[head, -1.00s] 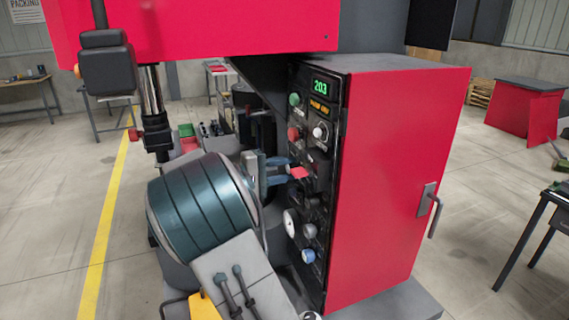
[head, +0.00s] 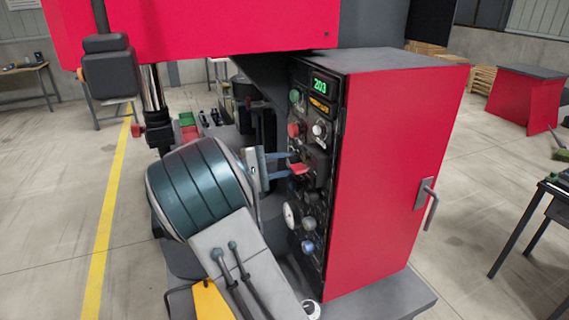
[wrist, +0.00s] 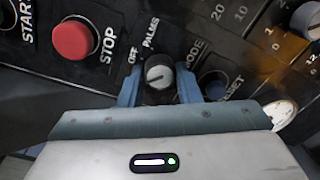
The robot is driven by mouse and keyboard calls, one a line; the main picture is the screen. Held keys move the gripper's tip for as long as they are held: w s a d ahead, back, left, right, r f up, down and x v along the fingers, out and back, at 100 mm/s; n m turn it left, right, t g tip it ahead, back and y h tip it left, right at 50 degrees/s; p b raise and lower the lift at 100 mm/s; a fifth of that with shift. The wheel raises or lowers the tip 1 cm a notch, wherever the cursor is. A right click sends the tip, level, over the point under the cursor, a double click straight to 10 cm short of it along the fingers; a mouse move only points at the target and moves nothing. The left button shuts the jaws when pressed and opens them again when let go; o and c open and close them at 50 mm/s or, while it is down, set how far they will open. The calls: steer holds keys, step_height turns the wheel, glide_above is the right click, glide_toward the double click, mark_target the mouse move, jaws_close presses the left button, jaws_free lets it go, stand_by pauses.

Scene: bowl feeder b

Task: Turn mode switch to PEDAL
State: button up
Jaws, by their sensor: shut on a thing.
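The mode switch (wrist: 158,76) is a round dark knob with a grey face and a short pale mark, in the wrist view. The words OFF, PALMS and MODE show around it; I see no PEDAL label. My gripper (wrist: 158,84) has its blue fingers on both sides of the knob, shut on it. In the head view my gripper (head: 284,168) reaches the black control panel (head: 321,228) from the left. The knob itself is hard to make out there, and a small red piece (head: 299,169) shows by the fingertips.
A gauge (wrist: 282,113) is farther right. The red cabinet (head: 390,180) has a side handle (head: 428,203). A red machine beam (head: 200,35) hangs above my arm.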

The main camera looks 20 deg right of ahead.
steer(key=o, duration=1)
steer(key=shift+c, duration=0.2)
steer(key=a+b, duration=0.3)
steer(key=a, duration=1.1)
steer(key=shift+r+b, duration=0.25)
steer(key=shift+b, duration=0.05)
